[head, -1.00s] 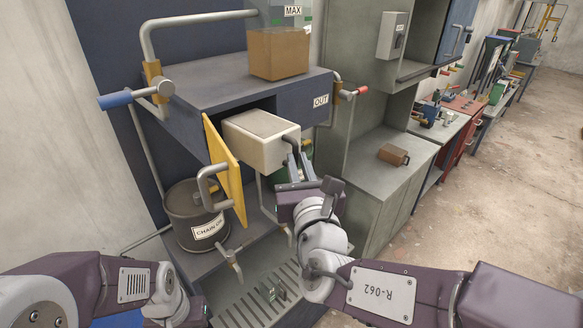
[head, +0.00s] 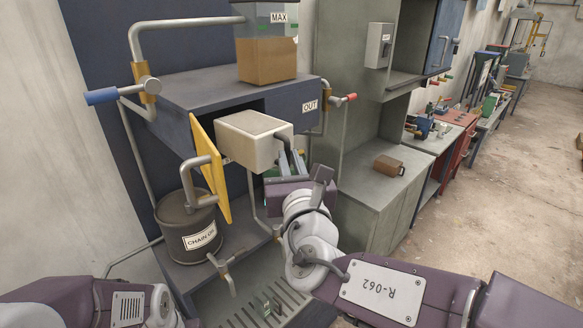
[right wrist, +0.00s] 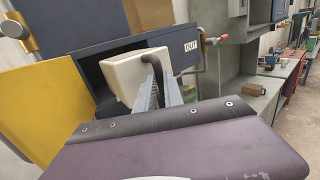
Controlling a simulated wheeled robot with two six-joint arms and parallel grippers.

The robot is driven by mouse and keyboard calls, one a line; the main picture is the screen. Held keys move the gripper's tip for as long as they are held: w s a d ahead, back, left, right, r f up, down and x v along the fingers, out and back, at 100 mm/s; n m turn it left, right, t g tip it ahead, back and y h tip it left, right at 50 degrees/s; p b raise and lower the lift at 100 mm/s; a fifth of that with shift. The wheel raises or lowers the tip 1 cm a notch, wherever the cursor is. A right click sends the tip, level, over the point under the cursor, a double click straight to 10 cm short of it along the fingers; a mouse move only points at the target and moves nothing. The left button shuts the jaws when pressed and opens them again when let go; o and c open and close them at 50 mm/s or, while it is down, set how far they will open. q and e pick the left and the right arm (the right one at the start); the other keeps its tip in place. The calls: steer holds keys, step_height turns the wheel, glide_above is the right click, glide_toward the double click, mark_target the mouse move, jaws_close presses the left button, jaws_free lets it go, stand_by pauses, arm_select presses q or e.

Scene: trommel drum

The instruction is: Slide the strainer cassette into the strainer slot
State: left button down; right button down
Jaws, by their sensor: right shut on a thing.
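The strainer cassette is a pale grey box (head: 240,146) with a dark bent handle on its near end. It also shows in the right wrist view (right wrist: 122,76). My right gripper (head: 291,162) is shut on the handle and holds the cassette roughly level at the dark slot opening (head: 257,104) in the blue cabinet. The opening also shows in the right wrist view (right wrist: 90,72). Most of the cassette is outside; whether its far end is inside the mouth I cannot tell. My left arm shows at the lower left, but its gripper is out of view.
A yellow door (head: 211,170) stands open close along the cassette's left side. A chain oil bucket (head: 188,228) stands below. A tank with brown liquid (head: 266,62) sits on the cabinet. A red-tipped lever (head: 343,99) is at right. A brown box (head: 388,166) lies on the bench.

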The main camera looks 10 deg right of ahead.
mark_target(267, 152)
steer(key=shift+w+a+f+b, duration=0.15)
steer(key=shift+w+a+b, duration=0.25)
steer(key=shift+w, duration=0.1)
steer(key=shift+w+a, duration=0.1)
steer(key=shift+b, duration=0.6)
steer(key=shift+r, duration=0.25)
steer(key=shift+a+p, duration=0.1)
steer(key=shift+p, duration=0.2)
steer(key=shift+w+a+f, duration=0.1)
steer(key=shift+w+a, duration=0.55)
steer(key=shift+w, duration=0.3)
steer(key=shift+w+a+p, duration=0.25)
steer(key=shift+w+p, duration=0.1)
steer(key=shift+w+a, duration=0.55)
steer(key=shift+w, duration=0.25)
steer(key=shift+w+a+p, duration=0.6)
steer(key=shift+w, duration=0.2)
steer(key=shift+w+a+p, duration=0.55)
steer(key=shift+w+a, duration=0.05)
steer(key=shift+w, duration=0.2)
steer(key=shift+f+b, duration=1)
steer(key=shift+b, duration=0.15)
steer(key=shift+f, duration=0.1)
steer(key=c, duration=1.4)
jaws_free()
